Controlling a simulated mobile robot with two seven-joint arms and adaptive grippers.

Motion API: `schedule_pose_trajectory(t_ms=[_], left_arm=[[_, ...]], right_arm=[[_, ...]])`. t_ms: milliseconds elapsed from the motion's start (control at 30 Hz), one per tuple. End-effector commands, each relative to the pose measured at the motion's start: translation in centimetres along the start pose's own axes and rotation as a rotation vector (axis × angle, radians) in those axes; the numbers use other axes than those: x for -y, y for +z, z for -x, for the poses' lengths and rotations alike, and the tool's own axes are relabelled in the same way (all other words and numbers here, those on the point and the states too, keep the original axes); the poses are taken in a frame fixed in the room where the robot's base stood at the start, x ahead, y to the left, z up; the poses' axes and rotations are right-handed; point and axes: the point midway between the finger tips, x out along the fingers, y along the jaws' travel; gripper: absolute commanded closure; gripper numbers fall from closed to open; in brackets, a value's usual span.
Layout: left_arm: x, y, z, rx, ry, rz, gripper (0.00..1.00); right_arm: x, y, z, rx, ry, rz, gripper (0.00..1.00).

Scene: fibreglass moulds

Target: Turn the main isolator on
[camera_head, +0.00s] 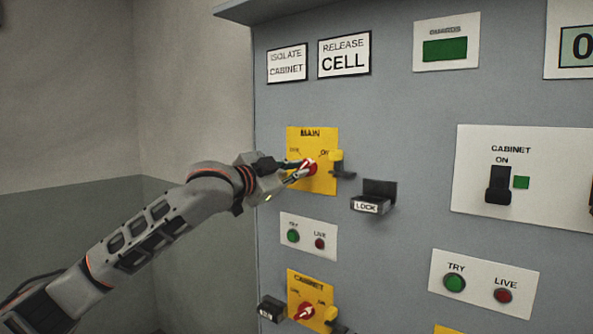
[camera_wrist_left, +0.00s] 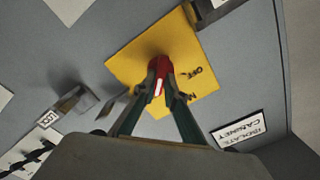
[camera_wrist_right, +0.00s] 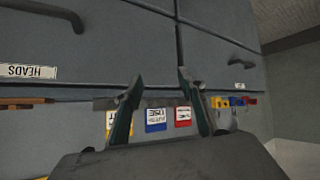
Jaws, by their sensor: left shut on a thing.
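The main isolator is a yellow plate (camera_head: 325,180) marked MAIN on the grey cabinet front, with a red rotary handle (camera_head: 309,168) that has a white pointer line. ON is printed at the plate's upper right. My left gripper (camera_head: 305,170) is shut on the red handle, and its fingers hide part of it. In the left wrist view the fingers close on both sides of the red handle (camera_wrist_left: 160,66). The white line shows between the fingertips. My right gripper (camera_wrist_right: 157,85) shows only in the right wrist view, with its fingers apart and nothing between them.
A yellow-and-black hasp (camera_head: 338,164) sticks out at the plate's right. A black LOCK box (camera_head: 371,204) juts out beyond it. Below are a TRY/LIVE plate (camera_head: 308,236) and a yellow CABINET isolator (camera_head: 311,291). Tags hang under cupboards in the right wrist view (camera_wrist_right: 155,118).

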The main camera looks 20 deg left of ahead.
Motion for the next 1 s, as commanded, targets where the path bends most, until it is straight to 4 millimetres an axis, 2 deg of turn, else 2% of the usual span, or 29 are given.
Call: schedule_pose_trajectory(t_ms=[200,233,300,600,733,867,1000], left_arm=[[0.1,0.0,0.0,0.0,-0.002,-0.004,1.0],[0.1,0.0,0.0,0.0,-0.002,-0.004,0.84],[0.1,0.0,0.0,0.0,-0.002,-0.003,0.72],[0.0,0.0,0.0,0.0,-0.001,-0.001,0.72],[0.0,0.1,0.7,0.0,-0.001,-0.001,0.72],[0.0,0.1,2.4,0.001,-0.001,-0.004,0.72],[0.0,0.1,5.4,0.002,-0.001,-0.004,0.72]], right_arm=[[0.1,-0.1,0.0,0.0,0.0,-0.003,0.6],[0.1,-0.1,0.0,0.0,0.0,-0.003,0.6],[0.1,0.0,0.0,0.0,0.0,-0.003,0.6],[-0.1,0.3,0.1,0.005,-0.001,0.007,0.6],[-0.1,0.3,0.1,0.005,-0.001,0.007,0.6],[-0.1,0.2,0.1,0.004,0.0,0.005,0.6],[-0.1,0.2,0.1,0.003,0.0,0.004,0.6]])
